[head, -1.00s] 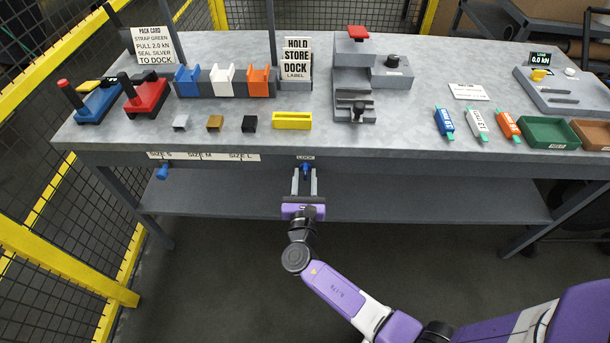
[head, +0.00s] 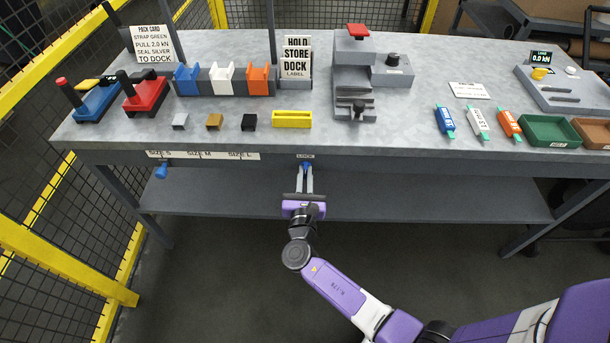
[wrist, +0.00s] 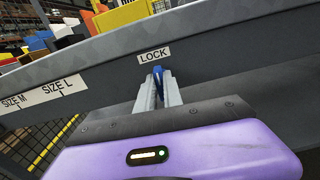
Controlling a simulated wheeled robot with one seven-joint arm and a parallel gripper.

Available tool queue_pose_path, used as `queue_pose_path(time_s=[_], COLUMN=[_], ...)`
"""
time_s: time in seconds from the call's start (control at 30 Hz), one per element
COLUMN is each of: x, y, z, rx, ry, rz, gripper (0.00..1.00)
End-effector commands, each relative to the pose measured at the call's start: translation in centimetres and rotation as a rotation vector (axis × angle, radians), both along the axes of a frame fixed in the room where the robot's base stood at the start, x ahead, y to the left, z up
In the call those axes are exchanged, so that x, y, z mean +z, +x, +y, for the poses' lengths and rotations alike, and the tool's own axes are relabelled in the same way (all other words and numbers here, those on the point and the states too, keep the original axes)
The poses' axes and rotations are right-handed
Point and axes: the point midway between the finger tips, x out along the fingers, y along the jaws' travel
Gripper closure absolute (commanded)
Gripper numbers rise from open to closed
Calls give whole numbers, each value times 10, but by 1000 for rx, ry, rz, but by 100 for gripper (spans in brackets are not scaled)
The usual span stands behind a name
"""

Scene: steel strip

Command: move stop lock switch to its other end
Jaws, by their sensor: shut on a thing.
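The stop lock switch is a small blue lever (head: 306,167) under the LOCK label (head: 305,156) on the table's front edge. In the wrist view the blue lever (wrist: 158,76) stands just below the LOCK label (wrist: 154,55). My gripper (head: 306,172) reaches in from the front below the tabletop, and its two grey fingers (wrist: 158,90) are closed on the lever, one on each side. The lower part of the lever is hidden between the fingers.
A second blue knob (head: 161,172) hangs under the edge at the left, below the SIZE labels (head: 204,155). A lower shelf (head: 420,205) runs beneath the tabletop. The tabletop (head: 290,143) overhangs my gripper.

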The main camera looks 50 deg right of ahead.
Motion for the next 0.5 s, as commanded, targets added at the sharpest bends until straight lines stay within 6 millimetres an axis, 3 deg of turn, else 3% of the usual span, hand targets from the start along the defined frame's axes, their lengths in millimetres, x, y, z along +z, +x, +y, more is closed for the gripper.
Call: queue_pose_path(time_s=[0.5], x=[-6], y=[-2], z=[-1], rx=[1], ry=[255], rz=[-330], gripper=[100])
